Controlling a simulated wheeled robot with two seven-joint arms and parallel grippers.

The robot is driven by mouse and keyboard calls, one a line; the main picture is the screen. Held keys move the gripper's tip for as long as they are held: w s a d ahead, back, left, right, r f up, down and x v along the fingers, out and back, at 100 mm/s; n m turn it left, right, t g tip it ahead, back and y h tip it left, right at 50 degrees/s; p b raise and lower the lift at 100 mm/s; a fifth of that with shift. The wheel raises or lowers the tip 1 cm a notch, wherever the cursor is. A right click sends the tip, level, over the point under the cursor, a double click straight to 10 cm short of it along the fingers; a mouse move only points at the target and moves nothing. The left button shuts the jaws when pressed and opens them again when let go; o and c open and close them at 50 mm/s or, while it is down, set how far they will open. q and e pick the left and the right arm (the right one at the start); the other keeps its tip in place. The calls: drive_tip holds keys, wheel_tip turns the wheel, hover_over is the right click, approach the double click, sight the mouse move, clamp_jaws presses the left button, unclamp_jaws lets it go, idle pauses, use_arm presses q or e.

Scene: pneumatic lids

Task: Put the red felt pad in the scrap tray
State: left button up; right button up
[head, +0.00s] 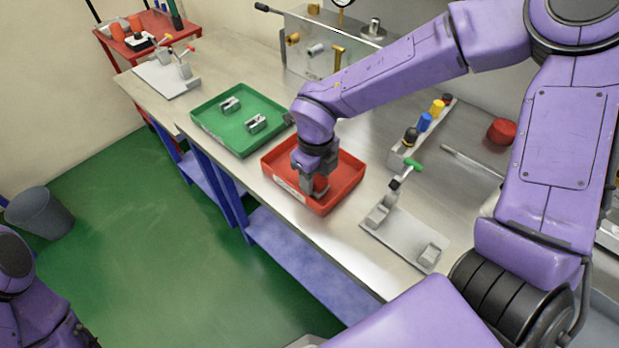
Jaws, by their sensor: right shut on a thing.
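The red scrap tray (350,182) sits on the metal bench near its front edge, with a pale label on its front wall. My right gripper (319,188) points down inside the tray area. It is shut on a small red piece, which looks like the red felt pad (321,184). The fingers hide most of the pad, and I cannot tell whether it touches the tray floor. My left gripper is out of view; only part of the left arm shows at the lower left.
A green tray (207,118) with two metal blocks stands left of the red tray. A plate with a green-handled clamp (403,232) is close on the right. Behind are a rack of coloured knobs (421,131) and a red round object (502,131).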

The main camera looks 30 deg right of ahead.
drive_tip(key=shift+f, duration=0.1)
drive_tip(key=o, duration=0.7)
drive_tip(key=shift+c, duration=0.2)
wheel_tip(320, 180, up, 12)
drive_tip(key=shift+r, duration=0.2)
drive_tip(key=shift+r, duration=0.1)
